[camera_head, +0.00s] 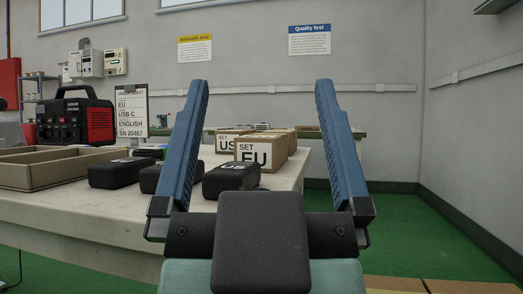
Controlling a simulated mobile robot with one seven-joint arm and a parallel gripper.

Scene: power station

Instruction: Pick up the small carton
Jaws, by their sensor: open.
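Small brown cartons stand on the white table (75,211). The nearest has a white label "SET EU" (267,143) and shows between my fingers, farther off. Another carton labelled "SET US" (227,142) stands behind it to the left, partly hidden by it. I cannot tell which one the task means. My gripper (263,88) is open and empty, with its two blue fingers pointing up in the picture, wide apart. No carton is seen touching the fingers.
Black adapters marked with white letters (231,178) lie on the table before the cartons. An open cardboard tray (40,176), a red and black power unit (75,118) and an order ticket (132,108) are at left.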

